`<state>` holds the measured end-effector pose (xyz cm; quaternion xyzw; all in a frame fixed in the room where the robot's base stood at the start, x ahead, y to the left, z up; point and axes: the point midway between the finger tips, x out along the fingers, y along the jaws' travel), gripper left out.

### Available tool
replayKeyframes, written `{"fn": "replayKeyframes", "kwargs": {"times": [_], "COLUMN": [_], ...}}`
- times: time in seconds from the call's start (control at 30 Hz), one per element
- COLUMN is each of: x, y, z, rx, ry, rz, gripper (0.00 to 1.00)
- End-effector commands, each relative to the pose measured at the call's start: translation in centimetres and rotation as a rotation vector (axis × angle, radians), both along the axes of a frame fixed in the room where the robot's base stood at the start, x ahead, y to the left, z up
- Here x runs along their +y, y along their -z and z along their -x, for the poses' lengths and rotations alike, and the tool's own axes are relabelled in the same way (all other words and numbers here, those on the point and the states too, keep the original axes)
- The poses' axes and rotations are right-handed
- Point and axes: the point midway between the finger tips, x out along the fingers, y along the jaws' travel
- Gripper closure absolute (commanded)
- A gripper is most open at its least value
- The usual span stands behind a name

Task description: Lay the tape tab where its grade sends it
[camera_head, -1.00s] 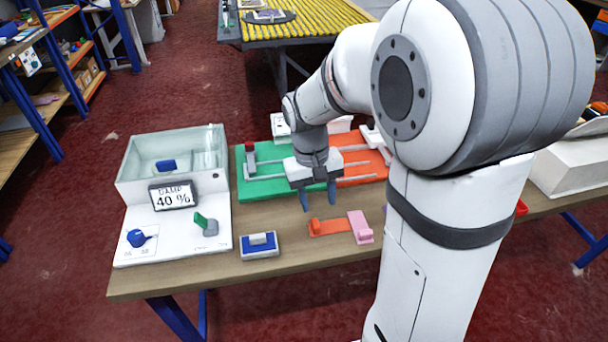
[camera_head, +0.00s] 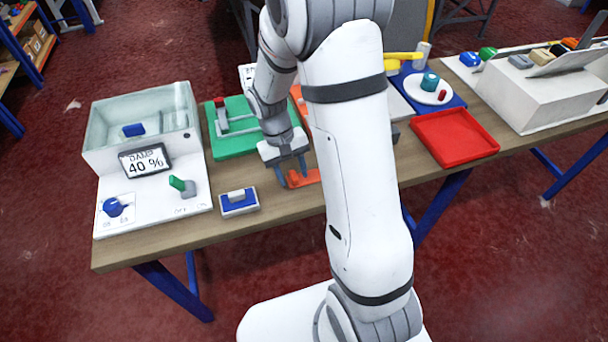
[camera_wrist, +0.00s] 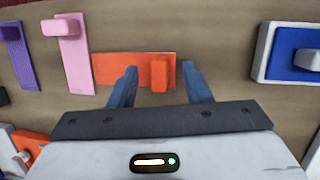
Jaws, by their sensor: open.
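An orange tape tab (camera_head: 312,176) with a raised grip block lies flat on the table; it also shows in the wrist view (camera_wrist: 115,69). My gripper (camera_head: 294,181) is open and low over it. In the wrist view my fingers (camera_wrist: 160,72) stand on either side of the raised block, with gaps visible. Pink (camera_wrist: 75,65) and purple (camera_wrist: 17,55) tabs lie to its left there; my arm hides them in the head view. The green mat (camera_head: 236,148) with rails is behind my gripper; the orange mat (camera_head: 296,93) is mostly hidden.
A glass tank (camera_head: 95,150) with a blue piece (camera_head: 133,130) stands left, its display (camera_head: 145,160) reading 40 %. A blue-and-white block (camera_head: 238,211) sits nearby. Right are a red tray (camera_head: 455,138) and a white plate (camera_head: 415,94) on a blue mat.

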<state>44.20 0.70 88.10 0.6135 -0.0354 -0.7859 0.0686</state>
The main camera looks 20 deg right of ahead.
Motion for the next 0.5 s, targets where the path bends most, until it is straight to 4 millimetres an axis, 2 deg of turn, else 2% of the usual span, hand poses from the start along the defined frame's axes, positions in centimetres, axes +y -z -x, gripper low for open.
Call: {"fn": "replayKeyframes", "kwargs": {"times": [0.27,0.5], "x": [0.0,0.03], "y": [0.26,0.24], "z": [0.05,0.05], "rx": [-0.002,-0.002], "ry": [-0.001,-0.002], "rz": [0.0,0.0], "gripper": [0.57,0.76]}}
